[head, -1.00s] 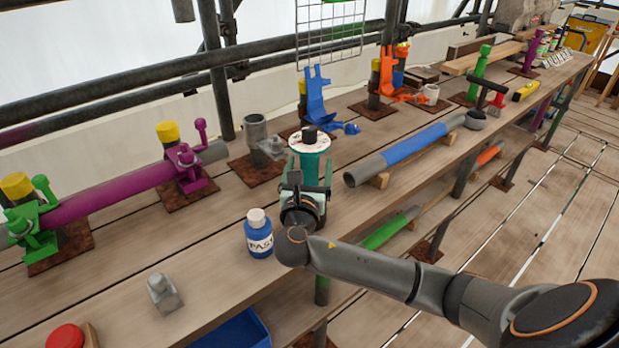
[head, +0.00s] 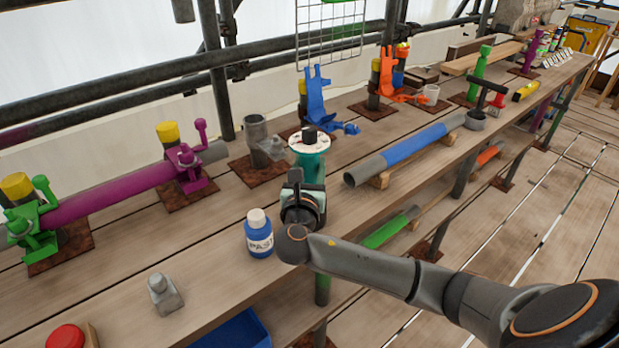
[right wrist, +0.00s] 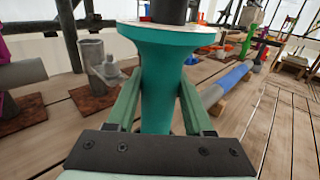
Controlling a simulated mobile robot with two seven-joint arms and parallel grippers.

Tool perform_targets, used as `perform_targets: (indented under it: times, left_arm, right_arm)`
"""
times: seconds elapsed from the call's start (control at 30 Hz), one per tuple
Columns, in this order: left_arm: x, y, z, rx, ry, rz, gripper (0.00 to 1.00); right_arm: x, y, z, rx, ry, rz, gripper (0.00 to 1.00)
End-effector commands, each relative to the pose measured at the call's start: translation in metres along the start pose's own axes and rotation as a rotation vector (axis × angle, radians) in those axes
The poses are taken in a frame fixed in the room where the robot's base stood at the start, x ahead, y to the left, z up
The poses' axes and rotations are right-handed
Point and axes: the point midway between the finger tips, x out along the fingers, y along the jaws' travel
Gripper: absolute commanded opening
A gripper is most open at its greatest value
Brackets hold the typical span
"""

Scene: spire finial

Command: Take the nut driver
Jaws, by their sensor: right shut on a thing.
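The nut driver (head: 310,164) looks to be the teal, flared piece with a white marked disc and a dark post on top. It is upright near the middle of the bench in the head view. In the right wrist view its teal body (right wrist: 165,85) fills the centre. My right gripper (right wrist: 158,105) is shut on its narrow body, one pale green finger on each side, below the flare. In the head view the right gripper (head: 306,185) hides its lower part, so I cannot tell whether its foot touches the bench. My left gripper is not in view.
A blue paste bottle (head: 259,238) stands close left of my gripper. A grey socket post (head: 256,135) is behind left, and a blue-banded pipe (head: 410,150) lies to the right. A small grey block (head: 165,294) sits front left. Bare planks surround it.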

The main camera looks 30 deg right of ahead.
Motion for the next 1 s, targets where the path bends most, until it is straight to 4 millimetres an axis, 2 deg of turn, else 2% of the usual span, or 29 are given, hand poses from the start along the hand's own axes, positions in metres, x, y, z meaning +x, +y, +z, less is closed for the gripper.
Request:
perform_targets:
  times: [0.07, 0.73, 0.87, 1.0]
  left_arm:
    - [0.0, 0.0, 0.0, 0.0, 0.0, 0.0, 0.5]
    - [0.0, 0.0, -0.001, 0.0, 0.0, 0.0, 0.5]
    - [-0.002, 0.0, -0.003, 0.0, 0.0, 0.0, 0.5]
    - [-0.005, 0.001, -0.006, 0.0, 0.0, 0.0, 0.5]
  right_arm:
    - [0.0, 0.0, 0.0, 0.0, 0.001, 0.0, 0.0]
    - [0.0, 0.0, 0.004, 0.004, -0.006, 0.0, 0.0]
    - [0.0, 0.0, 0.017, 0.008, -0.007, 0.0, 0.0]
    - [0.001, 0.0, 0.042, 0.009, -0.009, 0.0, 0.0]
